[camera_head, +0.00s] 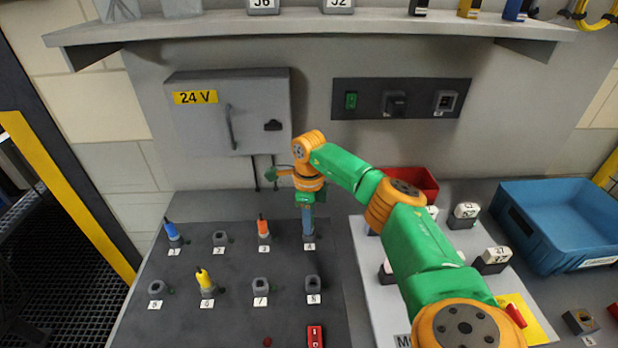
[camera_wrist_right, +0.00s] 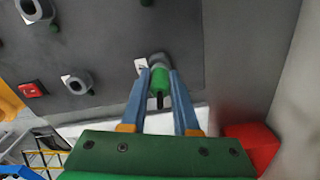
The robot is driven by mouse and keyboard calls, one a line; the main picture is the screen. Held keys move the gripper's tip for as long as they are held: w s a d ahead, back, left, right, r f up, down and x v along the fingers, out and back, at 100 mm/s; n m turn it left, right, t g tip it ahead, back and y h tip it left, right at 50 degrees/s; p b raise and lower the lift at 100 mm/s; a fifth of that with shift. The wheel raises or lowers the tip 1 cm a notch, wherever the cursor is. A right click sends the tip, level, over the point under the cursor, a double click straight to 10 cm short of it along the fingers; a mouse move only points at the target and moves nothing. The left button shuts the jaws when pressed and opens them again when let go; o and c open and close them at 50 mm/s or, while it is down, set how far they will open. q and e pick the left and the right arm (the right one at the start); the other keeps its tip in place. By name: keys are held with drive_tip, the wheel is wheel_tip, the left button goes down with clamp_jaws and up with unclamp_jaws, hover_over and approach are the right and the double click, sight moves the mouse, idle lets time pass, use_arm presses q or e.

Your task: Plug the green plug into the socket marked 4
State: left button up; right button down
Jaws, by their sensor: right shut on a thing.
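The green plug (camera_wrist_right: 159,82) is between the two blue fingers of my right gripper (camera_wrist_right: 160,85), which is shut on it. The plug's front end meets a grey socket (camera_wrist_right: 158,60) in the right wrist view; I cannot tell how deep it sits. In the head view my right gripper (camera_head: 308,232) points down at the socket marked 4 (camera_head: 309,245) at the right end of the panel's back row. The fingers hide the plug and most of that socket there. My left gripper is not in view.
On the dark panel, a blue plug (camera_head: 172,231), an orange plug (camera_head: 263,228) and a yellow plug (camera_head: 204,278) stand in sockets 1, 3 and 6. Sockets 2, 5, 7 and 8 (camera_head: 312,283) look empty. A red switch (camera_head: 315,337) is in front; a blue crate (camera_head: 560,225) stands right.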

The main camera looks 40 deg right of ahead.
drive_tip(key=shift+f, duration=0.4)
drive_tip(key=c, duration=0.6)
unclamp_jaws()
wheel_tip(320, 180, up, 6)
drive_tip(key=shift+r+b, duration=0.1)
drive_tip(key=shift+b, duration=1)
drive_tip(key=shift+a+r, duration=0.1)
drive_tip(key=shift+r, duration=0.35)
